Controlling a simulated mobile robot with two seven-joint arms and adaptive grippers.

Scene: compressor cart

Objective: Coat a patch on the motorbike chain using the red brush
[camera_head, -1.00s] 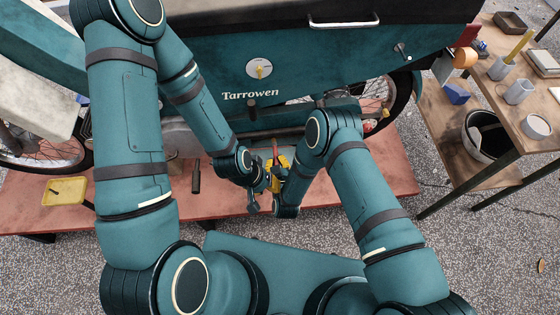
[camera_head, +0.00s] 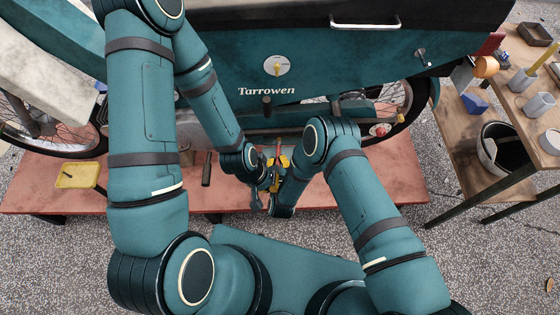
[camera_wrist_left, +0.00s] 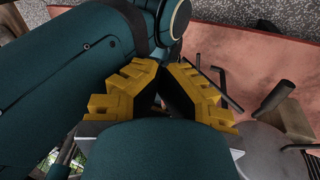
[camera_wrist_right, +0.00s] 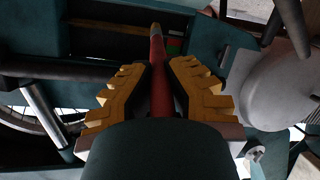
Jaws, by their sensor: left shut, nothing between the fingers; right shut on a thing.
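My right gripper (camera_wrist_right: 160,78) is shut on the red brush (camera_wrist_right: 158,75); the brush points away from the fingers, its pale tip near the teal bodywork of the motorbike (camera_head: 345,55). In the head view the brush and the yellow fingers of the right gripper (camera_head: 281,160) are small, at the bike's lower edge. My left gripper (camera_head: 273,185) is just below it, shut and empty; its closed yellow fingers show in the left wrist view (camera_wrist_left: 163,75). A brownish strip in a dark slot beyond the brush may be the chain, but I cannot tell. Contact with the brush tip is unclear.
The bike stands over a reddish platform (camera_head: 400,180). A yellow tray (camera_head: 78,175) is at its left, with a dark-handled tool (camera_head: 206,169) nearer the middle. A wooden bench (camera_head: 515,110) with cups and a black bucket (camera_head: 503,147) stands at the right.

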